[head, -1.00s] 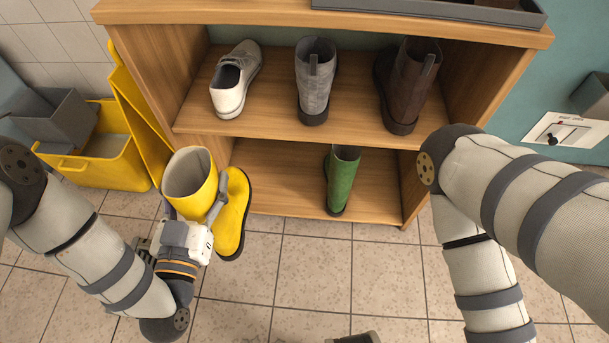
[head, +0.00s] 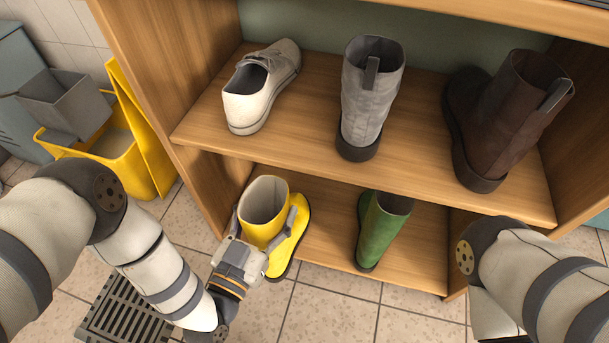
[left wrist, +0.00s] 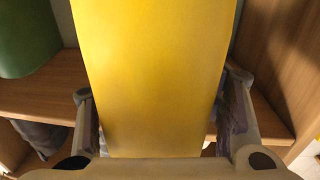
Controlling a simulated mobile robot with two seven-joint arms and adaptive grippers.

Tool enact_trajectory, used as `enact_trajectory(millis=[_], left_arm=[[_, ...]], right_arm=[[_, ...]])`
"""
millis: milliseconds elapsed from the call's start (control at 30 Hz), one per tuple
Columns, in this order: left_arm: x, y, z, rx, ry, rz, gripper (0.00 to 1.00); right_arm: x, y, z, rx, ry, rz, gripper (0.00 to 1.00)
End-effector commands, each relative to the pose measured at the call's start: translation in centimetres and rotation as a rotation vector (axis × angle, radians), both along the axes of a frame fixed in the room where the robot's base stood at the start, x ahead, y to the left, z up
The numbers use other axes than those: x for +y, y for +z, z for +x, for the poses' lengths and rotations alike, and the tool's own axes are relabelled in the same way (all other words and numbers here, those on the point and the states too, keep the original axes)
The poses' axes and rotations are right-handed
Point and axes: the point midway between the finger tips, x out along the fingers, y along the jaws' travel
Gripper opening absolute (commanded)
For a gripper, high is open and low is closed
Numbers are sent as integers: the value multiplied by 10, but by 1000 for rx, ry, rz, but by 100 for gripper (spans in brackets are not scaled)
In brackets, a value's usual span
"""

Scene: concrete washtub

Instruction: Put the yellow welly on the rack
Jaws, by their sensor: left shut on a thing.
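The yellow welly (head: 263,202) is upright in my left gripper (head: 265,233), at the left part of the lower shelf's front. The gripper is shut on its shaft, with a finger on each side; the left wrist view shows the yellow shaft (left wrist: 150,80) between the fingers. The wooden rack (head: 345,243) has two visible shelves. I cannot tell whether the boot's sole touches the lower shelf. A green welly (head: 382,228) stands on the lower shelf to the right; it also shows in the left wrist view (left wrist: 25,40). My right gripper is out of view.
On the upper shelf stand a white shoe (head: 258,90), a grey boot (head: 370,95) and a brown boot (head: 505,115). A yellow mop bucket (head: 120,150) is left of the rack. A floor drain (head: 125,310) lies at the lower left.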

Motion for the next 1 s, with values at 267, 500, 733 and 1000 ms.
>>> enact_trajectory(millis=[267,500,733,1000], left_arm=[[-27,-3,61,-5,2,-4,0],[-45,-1,101,-3,1,-3,0],[-50,1,111,-4,1,-3,0],[-54,-9,120,-1,1,-3,0]], right_arm=[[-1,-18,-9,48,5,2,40],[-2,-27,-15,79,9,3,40],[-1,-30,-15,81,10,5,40],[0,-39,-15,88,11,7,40]])
